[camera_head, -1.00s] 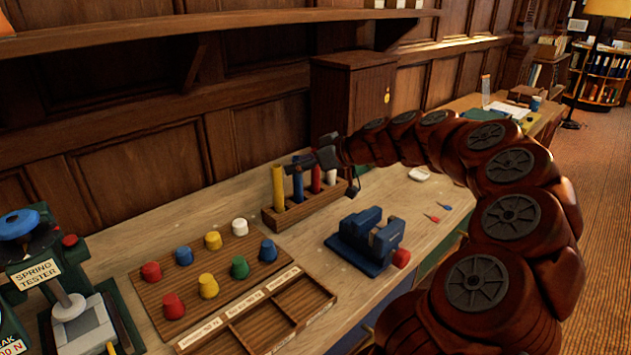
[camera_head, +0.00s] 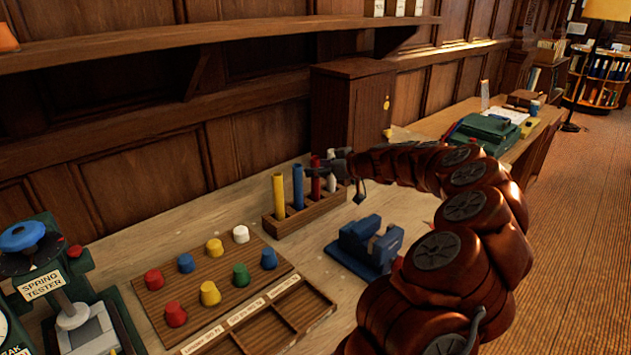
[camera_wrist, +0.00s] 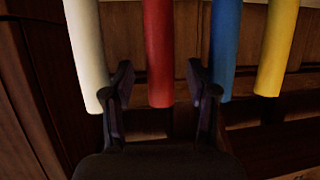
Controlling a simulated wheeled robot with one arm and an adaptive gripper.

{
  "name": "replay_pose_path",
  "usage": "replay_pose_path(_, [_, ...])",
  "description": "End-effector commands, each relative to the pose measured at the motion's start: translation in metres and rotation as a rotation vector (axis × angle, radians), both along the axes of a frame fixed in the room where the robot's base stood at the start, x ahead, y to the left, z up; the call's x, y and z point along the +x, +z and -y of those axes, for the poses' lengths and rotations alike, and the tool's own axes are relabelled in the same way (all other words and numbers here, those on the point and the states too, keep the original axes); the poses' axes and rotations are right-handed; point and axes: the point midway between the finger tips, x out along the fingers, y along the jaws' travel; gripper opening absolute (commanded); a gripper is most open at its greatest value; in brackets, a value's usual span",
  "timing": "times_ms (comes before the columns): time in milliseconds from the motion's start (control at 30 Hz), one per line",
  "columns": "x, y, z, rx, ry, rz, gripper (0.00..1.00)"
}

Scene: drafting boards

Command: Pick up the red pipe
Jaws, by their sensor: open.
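The red pipe (camera_head: 315,176) stands upright in a wooden rack (camera_head: 306,214), between the blue pipe (camera_head: 298,186) and the white pipe (camera_head: 332,170). In the wrist view the red pipe (camera_wrist: 158,55) comes in between the two open fingers of my gripper (camera_wrist: 163,90), apart from both. The white pipe (camera_wrist: 85,55) is just outside the left finger, and the blue pipe (camera_wrist: 224,50) is just outside the right finger. In the head view my gripper (camera_head: 322,168) is at the upper part of the red pipe and partly hides it.
A yellow pipe (camera_head: 279,196) stands at the rack's left end. A blue vise (camera_head: 366,246) sits in front of the rack. A board with coloured knobs (camera_head: 218,275) and a divided tray (camera_head: 287,318) lie nearer. A wooden cabinet (camera_head: 350,105) stands behind.

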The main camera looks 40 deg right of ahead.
Motion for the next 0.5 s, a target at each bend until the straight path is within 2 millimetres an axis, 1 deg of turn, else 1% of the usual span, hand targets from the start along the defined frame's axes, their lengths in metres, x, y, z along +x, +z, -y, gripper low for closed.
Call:
replay_pose_path(33, [0.0048, -0.0017, -0.0024, 0.001, 0.003, -0.002, 0.58])
replay_pose_path(133, [0.0098, -0.0053, -0.0035, 0.001, 0.001, -0.002, 0.58])
replay_pose_path(400, [0.0116, -0.0063, -0.0039, 0.001, 0.001, -0.001, 0.58])
replay_pose_path(433, [0.0115, -0.0063, -0.0039, 0.001, 0.001, -0.001, 0.56])
replay_pose_path(500, [0.0115, -0.0063, -0.0039, 0.001, 0.001, -0.001, 0.49])
